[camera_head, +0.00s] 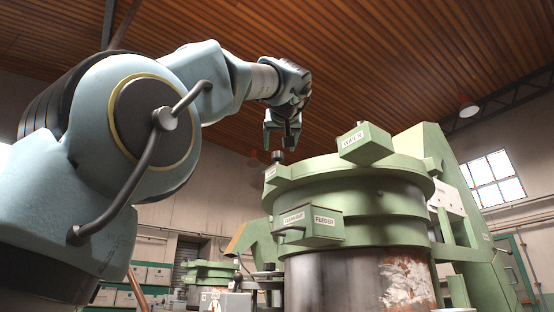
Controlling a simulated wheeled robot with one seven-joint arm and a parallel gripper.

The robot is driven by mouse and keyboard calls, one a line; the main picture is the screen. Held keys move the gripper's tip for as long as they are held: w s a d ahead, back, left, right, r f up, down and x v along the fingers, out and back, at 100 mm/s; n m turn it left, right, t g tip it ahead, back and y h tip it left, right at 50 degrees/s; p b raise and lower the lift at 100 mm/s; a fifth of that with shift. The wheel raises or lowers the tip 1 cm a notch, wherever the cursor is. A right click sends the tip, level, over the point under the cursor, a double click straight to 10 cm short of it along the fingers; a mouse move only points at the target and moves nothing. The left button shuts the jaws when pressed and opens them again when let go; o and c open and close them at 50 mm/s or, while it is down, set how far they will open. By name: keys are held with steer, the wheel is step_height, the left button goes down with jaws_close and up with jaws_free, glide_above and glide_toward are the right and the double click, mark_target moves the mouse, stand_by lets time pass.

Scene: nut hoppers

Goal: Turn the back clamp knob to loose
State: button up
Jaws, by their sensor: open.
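A large green hopper (385,215) stands at the centre right, with a rust-streaked metal drum (340,285) below its green bands. A small dark knob (278,156) stands up from a green clamp block (276,174) at the left of the hopper's upper rim. My gripper (282,143) points down just above this knob, with its fingers open. A small gap seems to lie between the fingertips and the knob; the depth between them is hard to judge. I cannot tell from this view whether this knob is the back one, or how far it is turned.
A smaller green hopper (211,272) stands behind at lower left. The air above the hopper is clear.

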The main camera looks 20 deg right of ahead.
mark_target(277, 160)
steer(key=p+x, duration=0.6)
steer(key=x, duration=0.2)
steer(key=shift+r, duration=0.15)
steer(key=shift+w+d+p, duration=0.15)
steer(key=shift+w+p, duration=0.2)
steer(key=shift+w, duration=0.3)
steer(key=shift+f, duration=0.25)
jaws_close()
stand_by(0.4)
